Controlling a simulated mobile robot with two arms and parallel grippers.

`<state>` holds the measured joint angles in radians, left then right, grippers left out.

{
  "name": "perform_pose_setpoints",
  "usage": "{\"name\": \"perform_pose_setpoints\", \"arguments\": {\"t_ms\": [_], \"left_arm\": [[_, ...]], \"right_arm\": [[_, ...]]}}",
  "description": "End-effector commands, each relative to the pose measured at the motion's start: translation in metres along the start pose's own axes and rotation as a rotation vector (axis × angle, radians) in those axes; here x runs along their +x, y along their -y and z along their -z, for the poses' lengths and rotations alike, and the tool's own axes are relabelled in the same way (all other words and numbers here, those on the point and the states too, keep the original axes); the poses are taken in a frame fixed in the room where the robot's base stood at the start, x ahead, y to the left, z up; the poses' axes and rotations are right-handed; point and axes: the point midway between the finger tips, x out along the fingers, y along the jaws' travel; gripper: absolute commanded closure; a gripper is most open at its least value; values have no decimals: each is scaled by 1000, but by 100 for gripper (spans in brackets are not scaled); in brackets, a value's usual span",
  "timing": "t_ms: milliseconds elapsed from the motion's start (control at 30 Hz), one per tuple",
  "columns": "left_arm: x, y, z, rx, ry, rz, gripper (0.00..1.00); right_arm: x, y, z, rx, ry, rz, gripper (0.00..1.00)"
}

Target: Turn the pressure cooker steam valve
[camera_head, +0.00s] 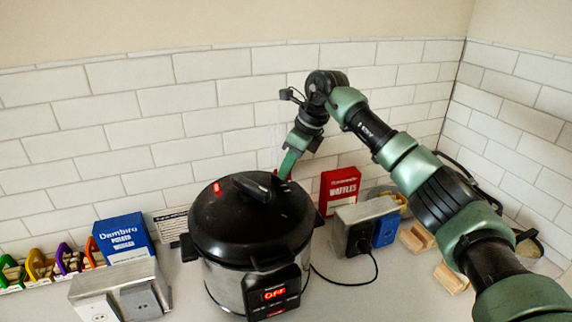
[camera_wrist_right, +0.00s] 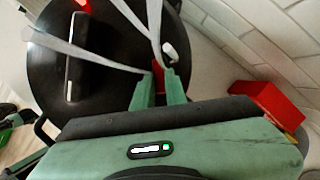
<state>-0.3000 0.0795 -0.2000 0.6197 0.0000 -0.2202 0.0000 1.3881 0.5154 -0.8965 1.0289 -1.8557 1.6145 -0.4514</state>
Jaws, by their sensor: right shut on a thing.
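The pressure cooker (camera_head: 240,235) stands on the counter in the head view, a steel pot with a black lid, a raised black handle and a red "OFF" display. Its lid (camera_wrist_right: 45,85) fills the left of the right wrist view. My right gripper (camera_head: 283,174) reaches down to the back right of the lid. In the wrist view its fingertips (camera_wrist_right: 160,76) are shut on a small red piece at the lid's edge, which looks like the steam valve (camera_wrist_right: 157,72); the fingers hide most of it. A second red part (camera_head: 217,187) sits on the lid's left. My left gripper is not in view.
A blue box (camera_head: 124,238) and a metal outlet box (camera_head: 120,290) stand left of the cooker. A red waffle box (camera_head: 339,190) and another outlet box (camera_head: 362,222) with a cable stand right. Tiled walls close off the back and right.

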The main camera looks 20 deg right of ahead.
Motion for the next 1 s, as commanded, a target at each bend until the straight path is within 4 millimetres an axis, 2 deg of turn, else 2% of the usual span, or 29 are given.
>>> {"name": "perform_pose_setpoints", "arguments": {"t_ms": [667, 700, 767, 1000], "left_arm": [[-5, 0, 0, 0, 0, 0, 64], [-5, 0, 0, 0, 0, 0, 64], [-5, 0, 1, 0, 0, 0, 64], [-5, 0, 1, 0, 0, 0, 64]], "right_arm": [[0, 2, -1, -64, 0, -25, 100], [0, 2, -1, -64, 0, -25, 82], [0, 2, -1, -64, 0, -25, 65], [0, 2, 0, -63, 0, -25, 65]]}}
